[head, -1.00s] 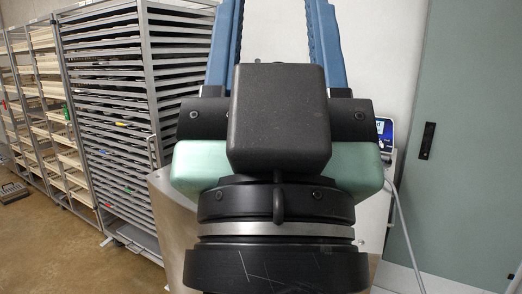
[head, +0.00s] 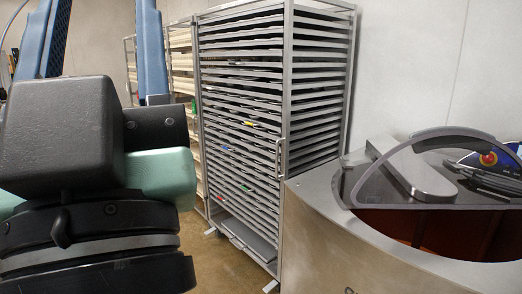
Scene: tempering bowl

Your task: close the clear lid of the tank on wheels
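The tank (head: 345,240) is a stainless steel body at the right, cut off by the right and bottom edges. Its wheels are out of frame. The clear lid (head: 385,192) has a grey curved rim and stands raised at a tilt over the round opening. Reddish-brown inside wall shows below it. My gripper (head: 98,22) is at the left, well apart from the lid. Its two blue fingers point up and are spread with only wall between them. Their tips are cut off by the top edge. I see nothing held.
A tall metal tray rack (head: 275,130) with many shelves stands behind, left of the tank. Shelves with cream trays (head: 182,75) stand beyond it. A flat metal bar (head: 415,168) lies across the tank top. A red button (head: 488,159) shows at the far right. Floor shows between my arm and the rack.

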